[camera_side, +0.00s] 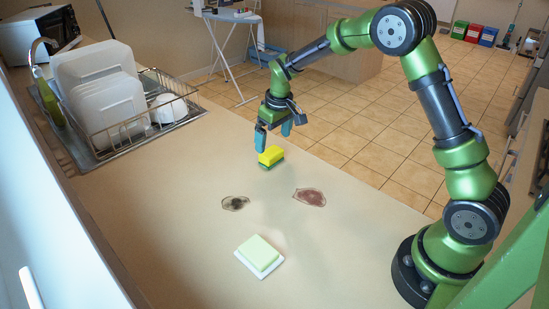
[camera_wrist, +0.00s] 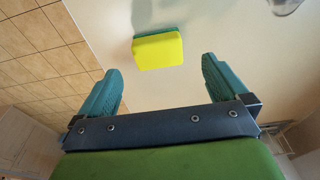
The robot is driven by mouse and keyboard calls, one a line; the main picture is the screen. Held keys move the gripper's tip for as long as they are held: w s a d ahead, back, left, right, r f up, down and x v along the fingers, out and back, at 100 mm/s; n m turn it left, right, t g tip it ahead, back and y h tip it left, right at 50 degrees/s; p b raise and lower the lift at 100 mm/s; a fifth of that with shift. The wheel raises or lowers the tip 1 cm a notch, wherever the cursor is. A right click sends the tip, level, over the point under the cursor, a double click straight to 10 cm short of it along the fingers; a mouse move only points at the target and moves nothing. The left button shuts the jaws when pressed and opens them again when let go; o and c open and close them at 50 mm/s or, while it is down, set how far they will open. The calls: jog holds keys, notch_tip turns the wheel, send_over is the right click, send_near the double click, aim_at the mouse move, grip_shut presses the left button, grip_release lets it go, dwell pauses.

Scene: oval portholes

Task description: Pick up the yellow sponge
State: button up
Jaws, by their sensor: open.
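The yellow sponge (camera_side: 271,156) lies on the counter near its far edge, with a green layer underneath. My gripper (camera_side: 273,137) is above it in the side view, fingers pointing down, and its fingertips look close to the sponge. In the wrist view the yellow sponge (camera_wrist: 158,50) shows whole, ahead of the fingertips and between their lines. My gripper (camera_wrist: 160,80) is open there, with nothing between its two teal fingers. I cannot tell the exact height of the fingertips over the sponge.
A pale green block on a white base (camera_side: 259,255) lies nearer the camera. A dish rack (camera_side: 150,115) with white dishes stands at left. The tiled floor lies beyond the counter edge.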

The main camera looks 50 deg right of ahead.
aim_at(271, 151)
jog(key=shift+w+d+f, duration=0.1)
jog(key=shift+w+f, duration=0.1)
jog(key=shift+f, duration=0.95)
jog(key=shift+w+f, duration=0.25)
jog(key=shift+f, duration=0.85)
jog(key=shift+w+d+f, duration=0.1)
jog(key=shift+w+f, duration=0.1)
jog(key=shift+f, duration=0.95)
jog(key=c, duration=1)
jog(key=shift+o, duration=0.2)
jog(key=shift+r, duration=0.1)
jog(key=shift+r, duration=0.6)
notch_tip(271, 151, up, 3)
jog(key=shift+f, duration=0.2)
jog(key=s, duration=0.5)
jog(key=s+a, duration=0.1)
jog(key=s, duration=0.4)
jog(key=s+r, duration=0.1)
jog(key=s, duration=0.5)
jog(key=shift+a, duration=0.3)
